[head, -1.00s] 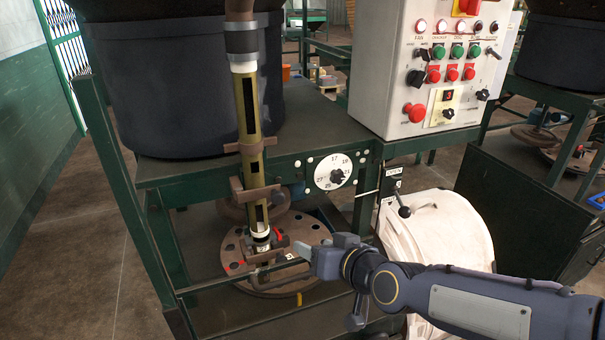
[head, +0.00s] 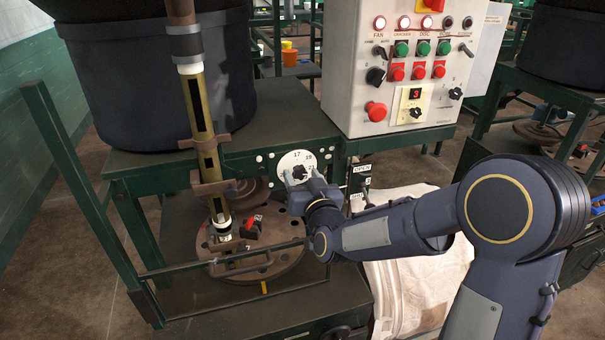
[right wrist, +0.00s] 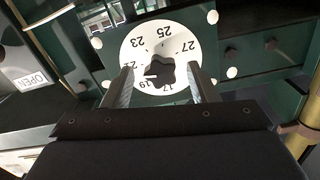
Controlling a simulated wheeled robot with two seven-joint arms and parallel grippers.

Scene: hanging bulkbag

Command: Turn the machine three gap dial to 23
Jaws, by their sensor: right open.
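The gap dial (head: 297,160) is a round white plate with numbers and a black knob, on the green frame below the control box. My right gripper (head: 298,180) is at the dial's lower edge. In the right wrist view its two fingers (right wrist: 161,88) are open, one on each side of the knob, apart from it as far as I can tell. My left gripper is not in view.
A control box (head: 395,70) with buttons and a display reading 3 stands above right of the dial. A pale bulk bag (head: 410,275) is beneath my right arm. A slanted tube (head: 205,135) and round plate (head: 285,262) are left of the dial.

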